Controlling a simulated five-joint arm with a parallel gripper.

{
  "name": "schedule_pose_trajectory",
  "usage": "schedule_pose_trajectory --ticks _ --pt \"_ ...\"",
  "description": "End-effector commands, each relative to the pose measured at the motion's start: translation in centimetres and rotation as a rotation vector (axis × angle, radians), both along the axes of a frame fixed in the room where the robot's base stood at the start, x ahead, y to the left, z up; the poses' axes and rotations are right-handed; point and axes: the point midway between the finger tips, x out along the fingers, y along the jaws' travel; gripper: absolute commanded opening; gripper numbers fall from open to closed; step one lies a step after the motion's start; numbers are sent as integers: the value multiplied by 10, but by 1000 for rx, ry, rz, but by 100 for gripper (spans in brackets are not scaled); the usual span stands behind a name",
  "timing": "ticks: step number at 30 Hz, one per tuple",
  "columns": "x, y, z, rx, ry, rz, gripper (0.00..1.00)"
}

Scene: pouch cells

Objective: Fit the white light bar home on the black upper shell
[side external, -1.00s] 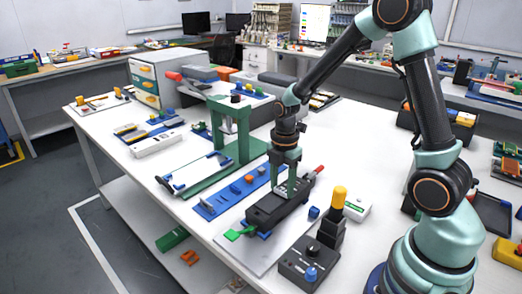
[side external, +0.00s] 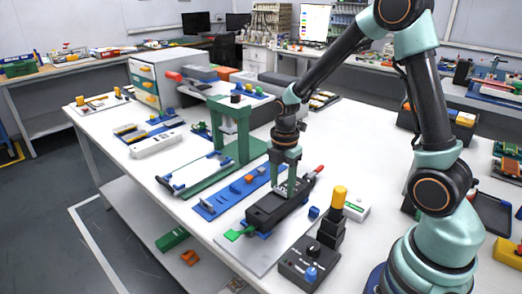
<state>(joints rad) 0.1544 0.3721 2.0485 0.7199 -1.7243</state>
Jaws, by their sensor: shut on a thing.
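The black upper shell (side external: 264,214) lies on a grey plate near the table's front edge, its long side running from lower left to upper right. My gripper (side external: 285,188) points down at the far half of the shell, with its fingertips at the shell's top. It is shut on a small pale piece between the fingers, which looks like the white light bar. The fingers hide most of the bar, and I cannot tell whether it is seated in the shell or just above it.
A green clamp (side external: 236,233) sits at the shell's near end and a red-tipped part (side external: 318,170) at its far end. A blue strip (side external: 225,200) and a green press (side external: 232,130) stand left.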

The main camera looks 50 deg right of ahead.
Motion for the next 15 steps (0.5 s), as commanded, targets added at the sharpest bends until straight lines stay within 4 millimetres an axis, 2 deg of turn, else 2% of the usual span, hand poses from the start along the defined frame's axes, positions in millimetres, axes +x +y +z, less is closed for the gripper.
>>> schedule_pose_trajectory --ticks 15 --pt "0 0 -4 0 1 0 2"
